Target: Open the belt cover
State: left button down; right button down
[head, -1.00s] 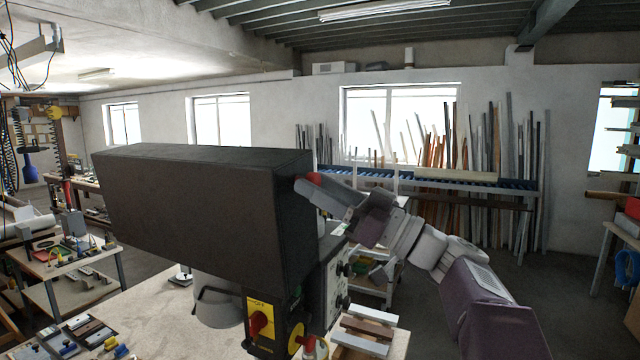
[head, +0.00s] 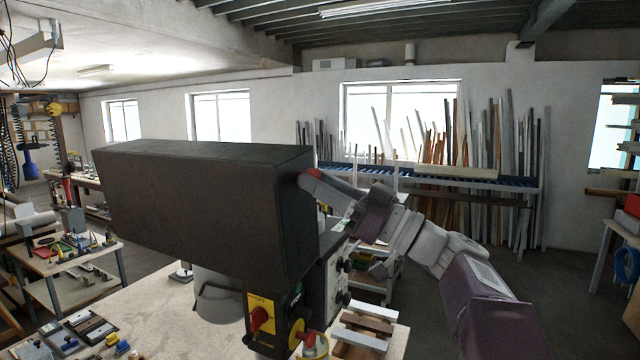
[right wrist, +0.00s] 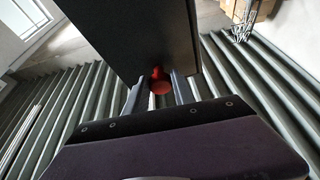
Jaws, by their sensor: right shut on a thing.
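The belt cover (head: 200,205) is a large dark box on top of the machine, in the middle left of the head view. It looks closed. A red knob (right wrist: 160,81) sits at the cover's edge in the right wrist view, between the two fingers of my right gripper (right wrist: 158,90). In the head view my right gripper (head: 312,180) reaches the cover's right end from the right and is shut on the red knob. The fingertips are partly hidden there. My left gripper is not in view.
Below the cover are a yellow plate with a red switch (head: 259,318) and a control panel with black knobs (head: 338,275). Wooden strips (head: 366,325) lie to its right. A workbench (head: 150,310) spreads below left. Racked profiles (head: 500,170) stand along the back wall.

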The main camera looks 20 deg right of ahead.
dwell(0.6)
jog(key=shift+w+d+r+m+t+h+b, duration=0.25)
jog(key=shift+w+d+m+b, duration=0.2)
jog(key=shift+d+m+b, duration=0.15)
jog(key=shift+w+d+r+m+t+h+b, duration=0.15)
jog(key=shift+w+d+r+m+h+b, duration=0.1)
jog(key=shift+w+d+m+b, duration=0.3)
jog(key=shift+w+d+r+m+t+h+p, duration=0.45)
jog(key=shift+w+d+m, duration=0.3)
jog(key=shift+m, duration=0.3)
jog(key=shift+w+d, duration=0.1)
jog(key=shift+d, duration=0.15)
